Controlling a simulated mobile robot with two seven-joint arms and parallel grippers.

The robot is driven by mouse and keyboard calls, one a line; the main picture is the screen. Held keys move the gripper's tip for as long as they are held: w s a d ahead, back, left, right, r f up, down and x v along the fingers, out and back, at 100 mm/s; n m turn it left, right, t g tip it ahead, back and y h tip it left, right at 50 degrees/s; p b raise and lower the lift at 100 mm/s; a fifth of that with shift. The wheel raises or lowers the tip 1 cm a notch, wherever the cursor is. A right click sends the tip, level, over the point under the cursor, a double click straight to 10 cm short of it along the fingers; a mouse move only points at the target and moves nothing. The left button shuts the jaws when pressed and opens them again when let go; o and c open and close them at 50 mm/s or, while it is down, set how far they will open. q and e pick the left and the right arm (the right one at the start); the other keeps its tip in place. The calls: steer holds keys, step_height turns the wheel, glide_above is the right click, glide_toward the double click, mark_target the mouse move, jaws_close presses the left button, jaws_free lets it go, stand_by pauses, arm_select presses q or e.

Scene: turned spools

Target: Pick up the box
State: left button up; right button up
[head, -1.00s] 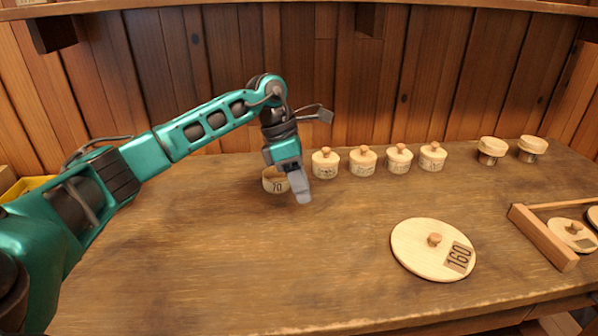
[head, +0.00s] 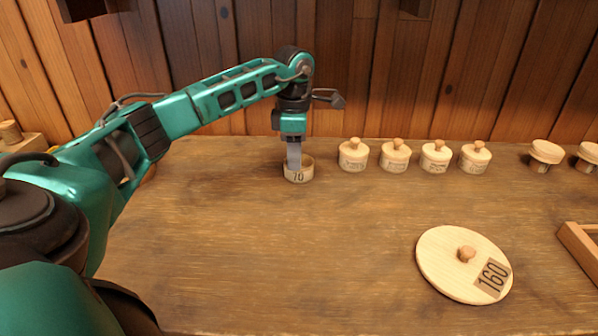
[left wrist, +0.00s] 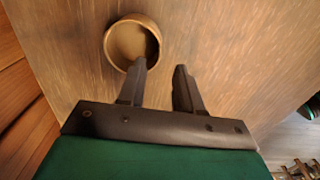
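A small round, open wooden box (head: 299,176) with a dark number on its side, which looks like 70, stands upright on the table in the head view. In the left wrist view the box (left wrist: 151,42) looks empty inside. My left gripper (head: 294,163) points down at it. In the left wrist view the two fingers of the left gripper (left wrist: 160,68) are apart with nothing between them. One fingertip overlaps the box's near rim; the other is to the right, clear of it. I cannot tell whether the finger touches the rim. My right gripper is not in view.
Several lidded wooden boxes (head: 395,157) stand in a row right of the box. Two flat-topped wooden pieces (head: 545,153) stand farther right. A round lid marked 160 (head: 440,258) lies at the front right, near a wooden frame (head: 578,246). The table's front middle is clear.

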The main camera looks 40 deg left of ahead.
arm_select(q)
steer(key=f, duration=0.5)
steer(key=shift+w+d, duration=0.2)
steer(key=shift+w, duration=0.2)
steer(key=shift+c, duration=0.2)
steer(key=shift+r, duration=0.1)
jaws_close()
